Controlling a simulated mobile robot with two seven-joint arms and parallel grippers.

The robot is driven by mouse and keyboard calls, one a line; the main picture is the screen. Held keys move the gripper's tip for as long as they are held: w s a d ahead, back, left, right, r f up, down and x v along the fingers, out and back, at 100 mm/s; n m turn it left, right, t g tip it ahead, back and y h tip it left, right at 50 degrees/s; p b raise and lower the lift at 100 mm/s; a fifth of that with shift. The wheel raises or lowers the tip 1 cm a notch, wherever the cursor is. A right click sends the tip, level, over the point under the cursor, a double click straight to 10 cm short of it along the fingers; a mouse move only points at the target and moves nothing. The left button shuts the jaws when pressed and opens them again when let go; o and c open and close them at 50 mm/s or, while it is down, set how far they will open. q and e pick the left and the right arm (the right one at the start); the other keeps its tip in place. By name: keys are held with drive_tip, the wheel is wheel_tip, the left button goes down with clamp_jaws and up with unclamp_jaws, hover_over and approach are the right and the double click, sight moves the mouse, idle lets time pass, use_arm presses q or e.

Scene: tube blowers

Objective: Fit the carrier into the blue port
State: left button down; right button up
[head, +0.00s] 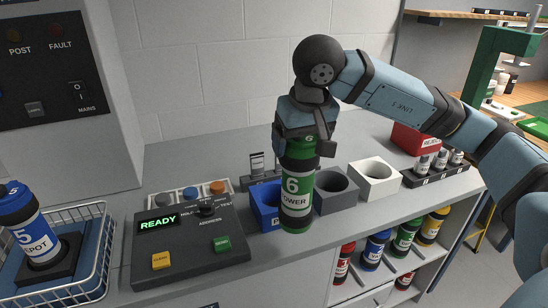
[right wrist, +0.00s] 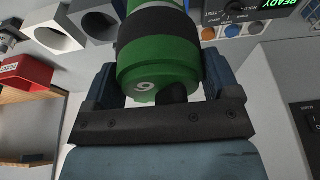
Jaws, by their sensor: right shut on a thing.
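A green carrier (head: 296,195) with a black band, a "6" and the word "POWER" hangs upright in my right gripper (head: 303,143). The gripper points down and is shut on the carrier's upper end. In the right wrist view the green end marked 6 (right wrist: 155,72) sits between the two fingers. The blue port (head: 265,213) is a square block on the counter, behind and left of the carrier, which covers part of it. In the head view the carrier appears in front of the port, not in it. My left gripper is not in view.
A grey block (head: 334,197) and a white block (head: 376,181) with round openings stand right of the blue port. A control box (head: 190,245) reading READY is at left. A blue carrier (head: 32,225) marked 5 stands in a wire basket (head: 95,275). Several carriers sit on the shelf below.

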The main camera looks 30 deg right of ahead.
drive_tip(key=w+d+p, duration=0.2)
drive_tip(key=w+d, duration=0.1)
drive_tip(key=w, duration=0.9)
wheel_tip(320, 180, down, 8)
drive_tip(key=b, duration=0.5)
drive_tip(key=shift+r, duration=0.25)
drive_tip(key=o, duration=1.2)
drive_tip(key=shift+a, duration=0.1)
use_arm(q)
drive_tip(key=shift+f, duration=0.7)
use_arm(e)
drive_tip(key=shift+r, duration=0.15)
